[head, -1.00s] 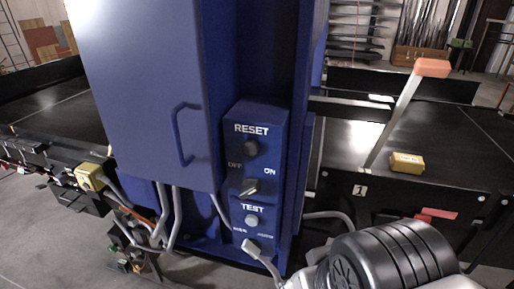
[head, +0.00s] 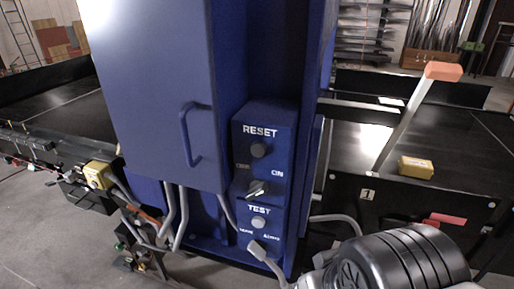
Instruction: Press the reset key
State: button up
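The RESET key (head: 259,150) is a round dark button under the white word RESET, at the top of the blue control panel (head: 285,135) in the middle of the head view. Nothing covers it. Below it are a selector knob (head: 257,188) between OFF and ON and a pale TEST button (head: 259,223).
A blue cabinet door with a handle (head: 190,135) stands left of the panel. Black conveyors run on both sides. A post with an orange top (head: 443,71) and a yellow box (head: 415,167) are at the right. My dark arm link fills the lower right.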

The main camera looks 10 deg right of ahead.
grip_shut()
dwell(0.5)
dwell(0.7)
